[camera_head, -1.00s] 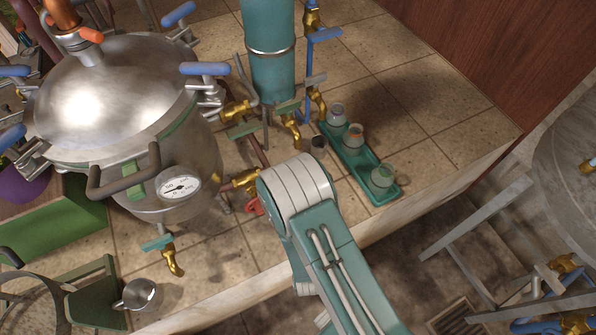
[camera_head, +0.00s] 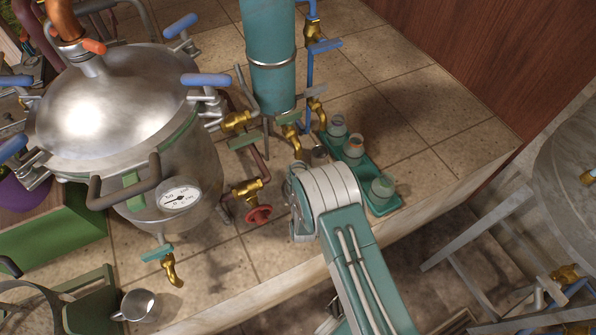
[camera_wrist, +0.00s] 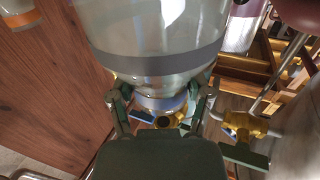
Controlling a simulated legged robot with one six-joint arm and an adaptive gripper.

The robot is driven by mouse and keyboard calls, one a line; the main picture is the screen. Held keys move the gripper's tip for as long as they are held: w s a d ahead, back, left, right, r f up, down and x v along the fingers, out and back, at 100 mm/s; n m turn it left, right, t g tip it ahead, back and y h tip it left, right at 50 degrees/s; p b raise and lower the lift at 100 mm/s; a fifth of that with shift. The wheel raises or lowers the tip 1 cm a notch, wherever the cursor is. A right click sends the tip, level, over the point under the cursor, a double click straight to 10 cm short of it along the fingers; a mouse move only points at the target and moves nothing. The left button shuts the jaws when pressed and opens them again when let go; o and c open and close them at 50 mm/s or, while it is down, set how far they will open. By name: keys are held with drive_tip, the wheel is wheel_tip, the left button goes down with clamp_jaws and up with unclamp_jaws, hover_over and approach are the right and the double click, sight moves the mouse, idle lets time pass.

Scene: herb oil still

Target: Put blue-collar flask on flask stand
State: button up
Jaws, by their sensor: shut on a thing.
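In the wrist view my gripper (camera_wrist: 162,108) is shut around the neck of a clear glass flask (camera_wrist: 155,35). A blue collar (camera_wrist: 150,103) shows between the fingers, and a grey band circles the glass. In the head view my own arm hides the fingers and the held flask. A teal tray (camera_head: 396,206) beyond my arm holds three flasks (camera_head: 337,125), (camera_head: 353,147), (camera_head: 382,187). A small dark round piece (camera_head: 319,155) stands left of the tray, below the valves; I cannot tell whether it or the tray is the flask stand.
The steel still (camera_head: 110,110) fills the left. A teal column (camera_head: 268,60), brass valves (camera_head: 290,138) and a red-handled valve (camera_head: 257,213) stand close to my arm. A metal cup (camera_head: 137,305) is at the front left. The tiled top right of the tray is clear.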

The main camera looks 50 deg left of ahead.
drive_tip(key=shift+f, duration=0.6)
drive_tip(key=o, duration=1.3)
drive_tip(key=shift+o, duration=0.2)
drive_tip(key=v, duration=1.2)
drive_tip(key=shift+w+r, duration=0.1)
